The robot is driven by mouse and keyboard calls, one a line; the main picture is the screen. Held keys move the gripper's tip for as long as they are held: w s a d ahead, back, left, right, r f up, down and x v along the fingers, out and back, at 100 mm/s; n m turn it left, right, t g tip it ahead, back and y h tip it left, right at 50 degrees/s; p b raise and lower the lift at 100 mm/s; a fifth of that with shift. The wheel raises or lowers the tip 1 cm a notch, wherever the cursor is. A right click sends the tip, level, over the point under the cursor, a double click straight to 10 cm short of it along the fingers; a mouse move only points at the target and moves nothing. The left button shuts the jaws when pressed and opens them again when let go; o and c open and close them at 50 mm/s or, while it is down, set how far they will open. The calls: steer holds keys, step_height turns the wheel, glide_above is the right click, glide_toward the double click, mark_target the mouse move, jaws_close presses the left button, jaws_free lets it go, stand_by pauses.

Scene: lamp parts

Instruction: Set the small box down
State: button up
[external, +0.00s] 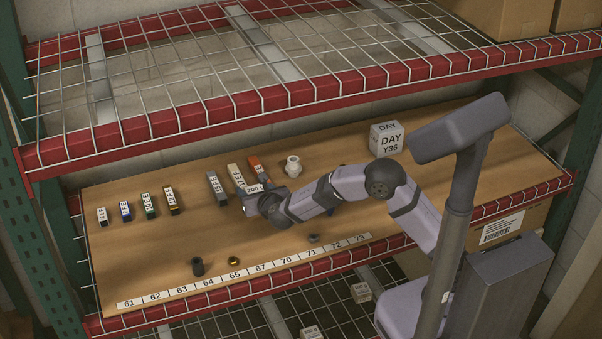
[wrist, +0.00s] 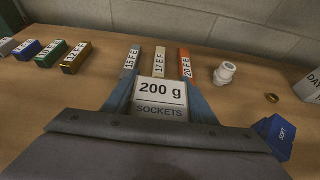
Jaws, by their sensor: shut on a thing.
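The small box (wrist: 161,93) has a white label reading "200 g SOCKETS" and sits between the two fingers of my gripper (wrist: 158,100) in the wrist view. My gripper is shut on it. In the external view the white "200" label of the box (external: 254,188) shows at the end of my gripper (external: 257,197), over the left-middle of the wooden shelf (external: 140,250). I cannot tell whether the box touches the shelf. Its lower part is hidden by my gripper.
Upright-labelled grey (external: 216,188), cream (external: 235,177) and orange (external: 256,168) long boxes lie just behind. A white fitting (external: 292,166) stands to their right. Several small boxes (external: 149,205) lie left. Numbered labels (external: 234,287) line the front edge. The wire shelf (external: 200,75) hangs above.

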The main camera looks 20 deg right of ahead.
mark_target(256, 217)
steer(key=shift+f+b, duration=0.4)
steer(key=shift+f, duration=3.45)
steer(key=shift+f, duration=0.15)
steer(key=o, duration=1.2)
